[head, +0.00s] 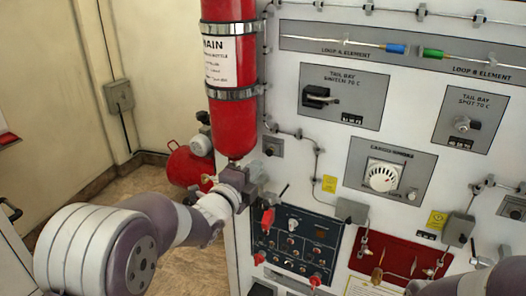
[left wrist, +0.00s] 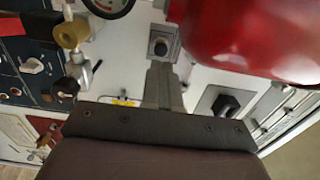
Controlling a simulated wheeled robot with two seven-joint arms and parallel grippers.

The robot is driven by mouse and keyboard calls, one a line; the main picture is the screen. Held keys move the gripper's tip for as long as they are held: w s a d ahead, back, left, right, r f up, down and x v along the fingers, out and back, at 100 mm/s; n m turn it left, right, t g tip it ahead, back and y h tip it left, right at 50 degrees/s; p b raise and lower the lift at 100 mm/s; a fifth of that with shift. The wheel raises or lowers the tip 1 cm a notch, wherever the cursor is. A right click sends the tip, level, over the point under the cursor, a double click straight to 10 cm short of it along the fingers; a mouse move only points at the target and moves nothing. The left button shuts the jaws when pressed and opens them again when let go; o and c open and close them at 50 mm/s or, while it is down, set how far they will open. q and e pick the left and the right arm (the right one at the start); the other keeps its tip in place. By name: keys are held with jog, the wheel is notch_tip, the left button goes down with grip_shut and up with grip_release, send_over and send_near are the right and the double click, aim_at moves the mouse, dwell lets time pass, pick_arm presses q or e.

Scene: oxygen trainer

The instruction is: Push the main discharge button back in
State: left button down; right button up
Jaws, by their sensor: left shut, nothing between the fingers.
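The red bottle (head: 230,75), labelled "MAIN", is strapped upright to the white panel. My left gripper (head: 246,186) is at its lower end, in front of the panel. In the left wrist view its narrow fingers (left wrist: 163,82) are together and empty. They point at a small grey block with a round button-like face (left wrist: 160,47), close to the fingertips; contact cannot be told. A dark knob on a grey plate (left wrist: 222,104) is to the right of the fingers; a similar small plate (head: 272,146) shows beside the bottle. Which one is the main discharge button is unclear.
A dark switch panel (head: 295,240) with red-tipped levers is below right of my left gripper. A gauge (left wrist: 107,6) and a brass fitting (left wrist: 70,34) are close to the fingers' left. A red tank (head: 188,166) stands on the floor behind my left arm.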

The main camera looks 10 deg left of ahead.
aim_at(269, 151)
pick_arm(q)
jog(key=p+x, duration=0.2)
jog(key=x, duration=0.2)
jog(key=shift+r, duration=0.15)
jog(key=shift+w+d, duration=0.2)
jog(key=shift+w, duration=0.2)
jog(key=shift+f, duration=0.2)
pick_arm(e)
notch_tip(269, 151, up, 3)
jog(key=shift+r, duration=0.1)
pick_arm(q)
jog(key=shift+w+f, duration=0.15)
jog(key=w+b, duration=0.1)
jog(key=b, duration=0.1)
jog(key=shift+d+b, duration=0.15)
jog(key=shift+b, duration=0.15)
jog(key=shift+s+r, duration=0.1)
jog(key=shift+r, duration=0.4)
pick_arm(e)
jog(key=f, duration=0.2)
jog(key=shift+s+a+f, duration=0.1)
jog(key=shift+s+f, duration=0.2)
jog(key=shift+s, duration=0.1)
